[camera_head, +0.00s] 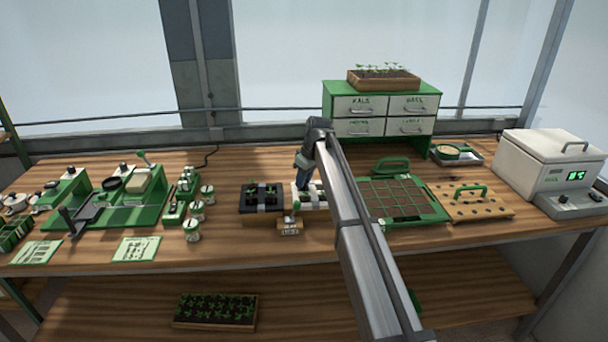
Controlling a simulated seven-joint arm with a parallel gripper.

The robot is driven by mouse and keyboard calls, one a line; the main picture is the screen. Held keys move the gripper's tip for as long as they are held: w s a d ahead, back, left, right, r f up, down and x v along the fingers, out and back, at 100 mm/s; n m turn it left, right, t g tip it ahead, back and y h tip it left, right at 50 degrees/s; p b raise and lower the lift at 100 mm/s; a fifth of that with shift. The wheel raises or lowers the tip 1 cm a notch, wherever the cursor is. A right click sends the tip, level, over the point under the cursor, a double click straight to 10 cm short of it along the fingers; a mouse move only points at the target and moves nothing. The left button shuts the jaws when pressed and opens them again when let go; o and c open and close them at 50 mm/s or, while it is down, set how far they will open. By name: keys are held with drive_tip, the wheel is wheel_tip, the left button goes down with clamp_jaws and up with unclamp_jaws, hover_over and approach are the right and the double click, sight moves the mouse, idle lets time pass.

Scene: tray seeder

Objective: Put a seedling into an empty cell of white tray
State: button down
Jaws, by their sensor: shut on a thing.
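The white tray (318,204) sits near the middle of the bench, partly covered by my arm and gripper, so I cannot tell which of its cells are empty. My gripper (302,187) points down at the left part of the white tray. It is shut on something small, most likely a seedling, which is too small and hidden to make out. I cannot tell whether it touches the tray. A black tray (246,208) just left of the white tray holds green seedlings (262,188).
A small labelled wooden block (290,227) stands in front of the trays. A green gridded frame (432,213) and a holed wooden board (470,208) lie to the right. Small stamp-like tools (193,229) stand to the left. A green drawer cabinet (380,90) stands behind.

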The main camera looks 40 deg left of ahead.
drive_tip(key=shift+f, duration=0.35)
drive_tip(key=c, duration=0.8)
unclamp_jaws()
drive_tip(key=v, duration=1.3)
drive_tip(key=shift+r, duration=0.4)
